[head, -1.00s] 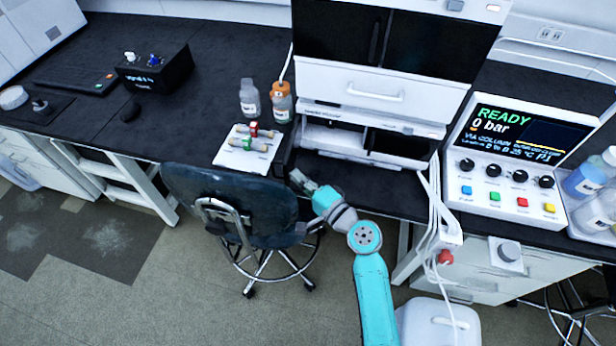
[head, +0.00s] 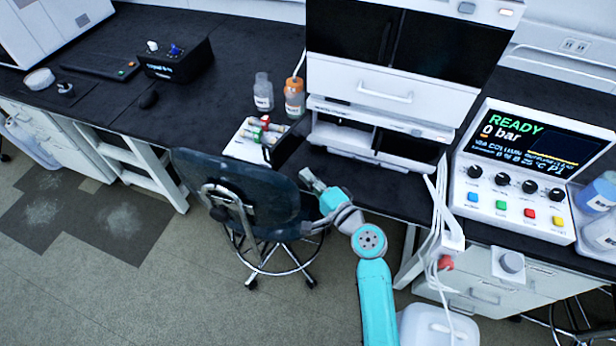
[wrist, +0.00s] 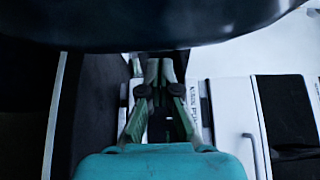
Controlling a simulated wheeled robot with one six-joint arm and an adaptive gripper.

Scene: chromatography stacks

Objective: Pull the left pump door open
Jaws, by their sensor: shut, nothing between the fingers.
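The lower white pump unit (head: 372,160) sits on the black bench under the stack. Its left bay (head: 341,136) is uncovered and its right bay keeps a dark front (head: 409,149). A dark panel (head: 286,150), which looks like the left pump door, stands swung out at the unit's left, overlapping the white tray. My gripper (head: 310,180) is shut and empty, low in front of the unit and just right of the panel. The wrist view shows the closed fingers (wrist: 166,72) and a dark panel (wrist: 97,108) to their left. Contact with the door cannot be told.
A dark chair (head: 240,195) stands close left of my gripper. Two bottles (head: 264,94) and a white tray (head: 243,148) with small parts lie left of the stack. White cables (head: 436,215) hang at the right, near the control panel (head: 522,180).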

